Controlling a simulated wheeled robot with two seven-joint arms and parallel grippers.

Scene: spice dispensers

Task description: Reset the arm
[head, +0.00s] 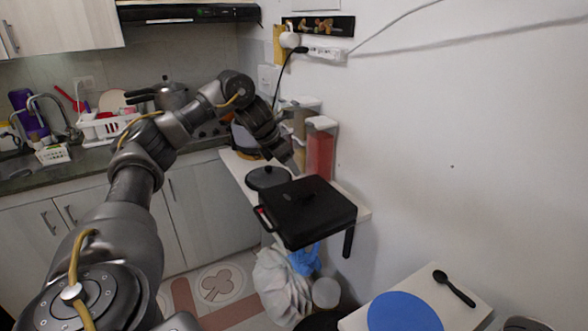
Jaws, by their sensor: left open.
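My left arm reaches in from the lower left, and its gripper (286,157) is over the narrow wall shelf (232,167). The gripper points down, just behind the black box-like pan (306,210) and beside the spice dispensers. One dispenser with red contents (320,152) and a white lid stands against the wall. Another with tan contents (300,122) stands behind it. The fingertips are small and partly lost against the dark objects; nothing shows held in them. My right gripper is out of view.
A round black lid (268,178) lies on the shelf beside the pan. A kettle (171,95) and dish rack (104,124) stand on the back counter. A blue disc (404,312) and black spoon (454,288) lie on a white surface at lower right. A white bag (283,285) is below the shelf.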

